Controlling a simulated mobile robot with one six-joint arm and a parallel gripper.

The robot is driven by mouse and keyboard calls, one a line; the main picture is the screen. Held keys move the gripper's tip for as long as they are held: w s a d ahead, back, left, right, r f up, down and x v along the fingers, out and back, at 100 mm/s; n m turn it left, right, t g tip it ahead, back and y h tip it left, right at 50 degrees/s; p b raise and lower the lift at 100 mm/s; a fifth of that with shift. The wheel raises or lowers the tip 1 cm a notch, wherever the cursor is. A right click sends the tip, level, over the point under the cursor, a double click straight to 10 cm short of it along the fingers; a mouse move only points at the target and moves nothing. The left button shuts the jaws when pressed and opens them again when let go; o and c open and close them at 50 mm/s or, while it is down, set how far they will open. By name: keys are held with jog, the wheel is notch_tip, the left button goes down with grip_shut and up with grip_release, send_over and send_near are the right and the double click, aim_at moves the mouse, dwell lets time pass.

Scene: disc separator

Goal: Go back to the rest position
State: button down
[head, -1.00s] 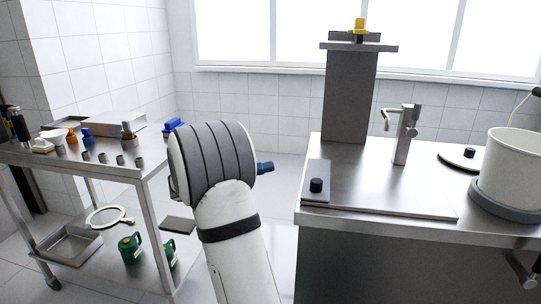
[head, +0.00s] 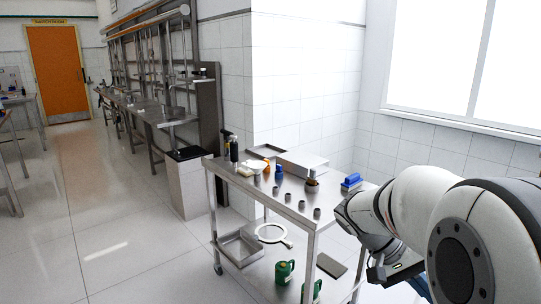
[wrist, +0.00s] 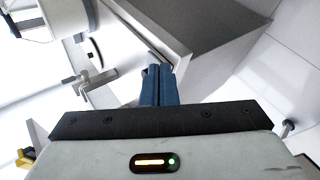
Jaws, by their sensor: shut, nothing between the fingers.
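My gripper shows in the wrist view as two blue fingers (wrist: 157,86) pressed together, with nothing between them. The dark bar of its mount lies just below them in the picture. In the head view my white and grey arm fills the lower right, and the fingers are mostly hidden or cut off there. The wrist view looks past the fingers to a steel counter (wrist: 205,40), which is apart from them.
A steel trolley (head: 308,228) stands left of my arm, with small cups, bottles and a blue-handled item (head: 351,181) on top. Open floor (head: 150,230) lies left, toward an orange door (head: 58,75).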

jog(key=s+a+r+n+t+y+p, duration=0.2)
jog(key=a+r+n+t+y+p, duration=0.1)
jog(key=a, duration=0.5)
jog(key=s+a+r+n+t+y+p, duration=0.2)
jog(key=a+r+n+t+y+p, duration=0.1)
jog(key=a+p, duration=0.6)
notch_tip(320, 180, up, 4)
jog(key=shift+s+a+f+t+y, duration=0.15)
jog(key=shift+s+t+y, duration=0.25)
jog(key=shift+t+y, duration=0.65)
